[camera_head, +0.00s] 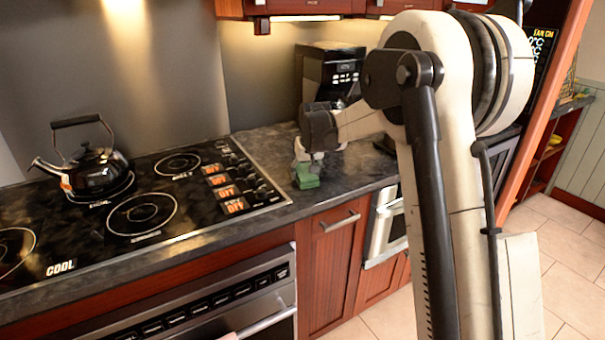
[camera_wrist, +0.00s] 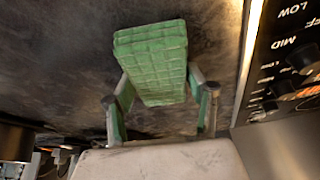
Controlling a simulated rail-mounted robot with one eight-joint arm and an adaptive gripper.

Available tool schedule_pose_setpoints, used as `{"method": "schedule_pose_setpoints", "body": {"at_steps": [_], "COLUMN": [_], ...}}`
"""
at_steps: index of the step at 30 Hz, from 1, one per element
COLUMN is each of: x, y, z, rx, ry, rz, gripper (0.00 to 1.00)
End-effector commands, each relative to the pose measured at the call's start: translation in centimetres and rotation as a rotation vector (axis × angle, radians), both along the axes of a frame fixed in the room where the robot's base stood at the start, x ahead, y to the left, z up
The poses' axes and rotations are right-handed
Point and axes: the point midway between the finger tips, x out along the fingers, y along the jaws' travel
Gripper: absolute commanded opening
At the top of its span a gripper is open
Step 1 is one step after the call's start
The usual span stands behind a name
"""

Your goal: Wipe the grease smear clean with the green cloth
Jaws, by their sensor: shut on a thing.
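The green cloth (camera_head: 307,178) is a folded block with a grid pattern. In the head view it is at the dark countertop, right of the stove; I cannot tell whether it touches the surface. In the wrist view the cloth (camera_wrist: 152,62) sits between the two fingers. My gripper (camera_head: 305,158) points down and is shut on the cloth; its fingers also show in the wrist view (camera_wrist: 160,100). I cannot make out a grease smear in either view; the dark, mottled counter (camera_head: 268,148) may hide it.
The cooktop (camera_head: 160,170) with its knobs (camera_head: 240,185) lies left of the cloth. A black kettle (camera_head: 92,168) stands on its back left burner. A coffee machine (camera_head: 325,75) stands at the back of the counter. The counter's front edge is close to the cloth.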

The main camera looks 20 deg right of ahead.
Motion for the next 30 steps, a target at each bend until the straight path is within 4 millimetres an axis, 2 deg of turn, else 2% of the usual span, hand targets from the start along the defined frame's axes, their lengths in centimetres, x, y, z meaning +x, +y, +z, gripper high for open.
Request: {"method": "schedule_pose_setpoints", "body": {"at_steps": [6, 30], "x": [0.3, 1.1], "y": [-1.4, -4.4], "z": [0.0, 0.0], "rx": [-0.001, -0.001], "ry": [0.0, 0.0], "rz": [0.0, -0.001], "gripper": [0.16, 0.16]}}
